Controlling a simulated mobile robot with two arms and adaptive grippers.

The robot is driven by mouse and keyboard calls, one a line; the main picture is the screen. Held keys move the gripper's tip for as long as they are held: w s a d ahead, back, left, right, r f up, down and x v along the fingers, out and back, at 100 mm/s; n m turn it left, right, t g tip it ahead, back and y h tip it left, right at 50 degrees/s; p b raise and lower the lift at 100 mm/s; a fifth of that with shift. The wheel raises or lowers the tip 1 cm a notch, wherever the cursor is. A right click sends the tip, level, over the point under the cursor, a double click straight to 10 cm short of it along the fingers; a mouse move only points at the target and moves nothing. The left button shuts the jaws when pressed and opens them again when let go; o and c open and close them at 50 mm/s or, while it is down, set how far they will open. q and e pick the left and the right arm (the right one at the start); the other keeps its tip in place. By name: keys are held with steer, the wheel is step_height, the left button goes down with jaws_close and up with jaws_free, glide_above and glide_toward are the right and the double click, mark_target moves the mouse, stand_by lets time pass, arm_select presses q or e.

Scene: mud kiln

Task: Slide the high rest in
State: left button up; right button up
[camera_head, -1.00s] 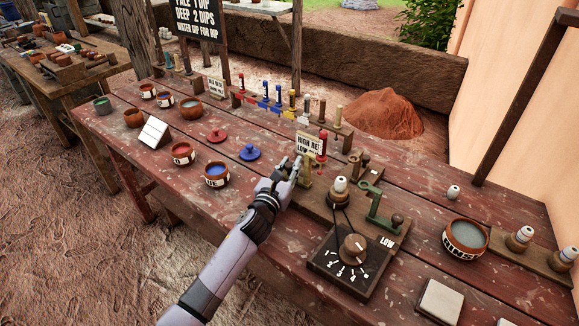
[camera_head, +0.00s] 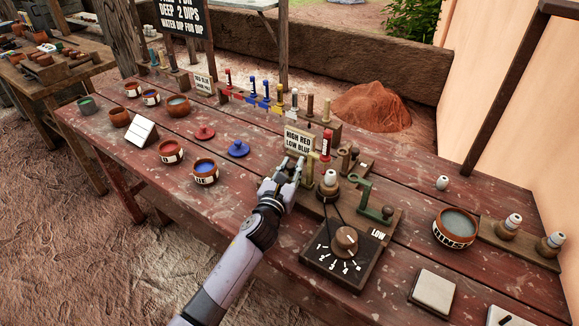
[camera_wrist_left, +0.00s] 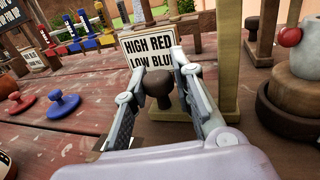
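I cannot tell for sure which part is the high rest. A dark brown knob (camera_wrist_left: 158,86) stands between the fingers of my left gripper (camera_wrist_left: 160,88) in the left wrist view, in front of the sign reading HIGH RED LOW BLUE (camera_wrist_left: 148,47). The fingers are apart, with a gap visible around the knob. In the head view, my left gripper (camera_head: 288,168) is just in front of the sign (camera_head: 298,140), left of an olive post (camera_head: 308,172). A red upright piece (camera_head: 326,145) stands behind that post. My right gripper is not in view.
A dial box (camera_head: 345,242) marked LOW and a green crank (camera_head: 366,197) sit right of the gripper. Red (camera_head: 204,133) and blue (camera_head: 238,149) lids and several bowls lie to the left. Coloured upright pieces stand in a row behind.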

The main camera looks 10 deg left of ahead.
arm_select(q)
steer(key=o, duration=0.4)
steer(key=shift+s+d, duration=0.1)
steer(key=shift+d, duration=0.15)
steer(key=shift+a, duration=0.1)
steer(key=s, duration=0.8)
steer(key=s+a, duration=0.1)
steer(key=s, duration=0.3)
